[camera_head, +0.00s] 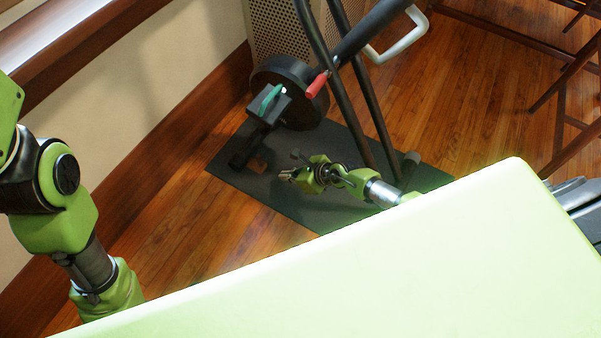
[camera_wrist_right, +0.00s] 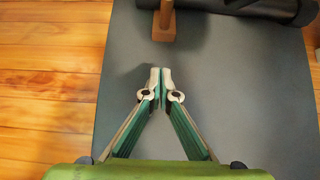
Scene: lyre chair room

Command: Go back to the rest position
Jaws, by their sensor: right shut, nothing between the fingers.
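My right gripper (camera_head: 288,175) hangs over the dark mat in the head view, with its green wrist behind it. Its fingertips (camera_wrist_right: 160,78) meet in the wrist view, so it is shut, with nothing between them. Below it is bare mat. My left arm comes in along the left edge of the head view, beside the pale wall. Its gripper is out of the picture.
An exercise bike (camera_head: 288,90) stands on the dark mat (camera_head: 285,205), near my right gripper. A brown foot of the bike (camera_wrist_right: 164,22) shows ahead in the wrist view. Wooden chair legs (camera_head: 562,108) stand at the right. Bare wooden floor (camera_head: 185,225) lies left of the mat.

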